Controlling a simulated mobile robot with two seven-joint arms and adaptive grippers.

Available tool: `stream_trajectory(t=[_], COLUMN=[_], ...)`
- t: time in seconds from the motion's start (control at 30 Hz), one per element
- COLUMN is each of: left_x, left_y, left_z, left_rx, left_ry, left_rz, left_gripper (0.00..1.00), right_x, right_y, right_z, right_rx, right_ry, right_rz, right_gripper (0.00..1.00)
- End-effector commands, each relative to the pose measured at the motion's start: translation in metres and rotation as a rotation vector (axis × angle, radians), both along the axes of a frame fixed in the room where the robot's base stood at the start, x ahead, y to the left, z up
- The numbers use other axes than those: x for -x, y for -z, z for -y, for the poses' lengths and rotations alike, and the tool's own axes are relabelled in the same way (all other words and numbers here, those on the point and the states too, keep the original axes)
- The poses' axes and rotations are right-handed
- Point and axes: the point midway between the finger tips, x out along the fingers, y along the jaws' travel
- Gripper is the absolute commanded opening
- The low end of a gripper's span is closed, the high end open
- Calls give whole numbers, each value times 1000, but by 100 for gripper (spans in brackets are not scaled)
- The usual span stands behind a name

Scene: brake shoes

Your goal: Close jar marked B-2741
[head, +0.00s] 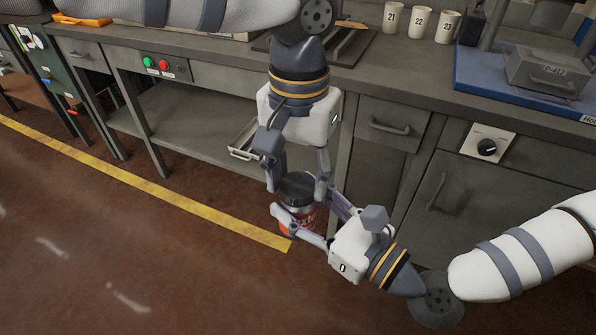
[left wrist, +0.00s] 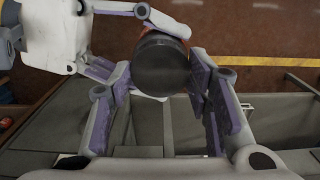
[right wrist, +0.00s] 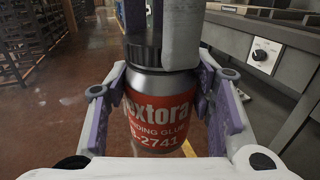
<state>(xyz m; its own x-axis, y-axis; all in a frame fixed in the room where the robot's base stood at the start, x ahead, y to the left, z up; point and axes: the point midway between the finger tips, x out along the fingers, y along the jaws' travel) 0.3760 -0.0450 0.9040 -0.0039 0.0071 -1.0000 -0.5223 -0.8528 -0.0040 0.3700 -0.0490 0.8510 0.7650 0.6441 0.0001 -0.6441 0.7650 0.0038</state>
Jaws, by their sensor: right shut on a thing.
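The jar (right wrist: 155,115) is silver with a red label reading "...extora", "...ding glue" and "-2741"; the label's start is hidden. It is upright in my right gripper (right wrist: 163,112), whose fingers press on both sides of its body; this gripper also shows in the head view (head: 308,228). A black ribbed lid (head: 297,187) sits on top of the jar; I cannot tell how tight it is. My left gripper (head: 297,180) points down from above with its fingers open on either side of the lid. In the left wrist view the lid (left wrist: 162,65) lies between these fingers.
The jar is held above the brown floor, in front of the grey workbench (head: 215,75). White cups (head: 419,22) marked 21, 22 and 23 and a blue tray (head: 520,85) are on the bench.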

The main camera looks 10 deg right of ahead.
Motion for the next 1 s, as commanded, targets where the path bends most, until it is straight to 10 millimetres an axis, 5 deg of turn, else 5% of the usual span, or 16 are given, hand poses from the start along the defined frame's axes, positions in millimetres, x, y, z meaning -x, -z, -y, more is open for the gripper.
stream_trajectory(t=[0.2, 0.53, 0.67, 0.7, 0.77, 1.0], left_x=[0, -1, -1, -1, -1, -1], left_y=[0, 0, 0, 0, 0, 0], left_z=[-1, -1, -1, -1, -1, -1], left_rx=[-5, 1, 1, 1, 1, 2], left_ry=[45, 728, 716, 716, 715, 715], left_rz=[2, -5, -5, -5, -5, -5], left_gripper=[11, 11, 11, 49, 62, 68], right_x=[0, 0, 0, 0, 0, 0], right_y=[-1, -1, -1, -1, -1, -1], right_z=[0, 0, 0, 0, 0, 0], right_rx=[-1, -2, -2, -2, -2, -1], right_ry=[1, 1, 1, 1, 1, 0], right_rz=[3, 4, 4, 4, 2, 3], right_gripper=[0, 0, 0, 0, 0, 0])
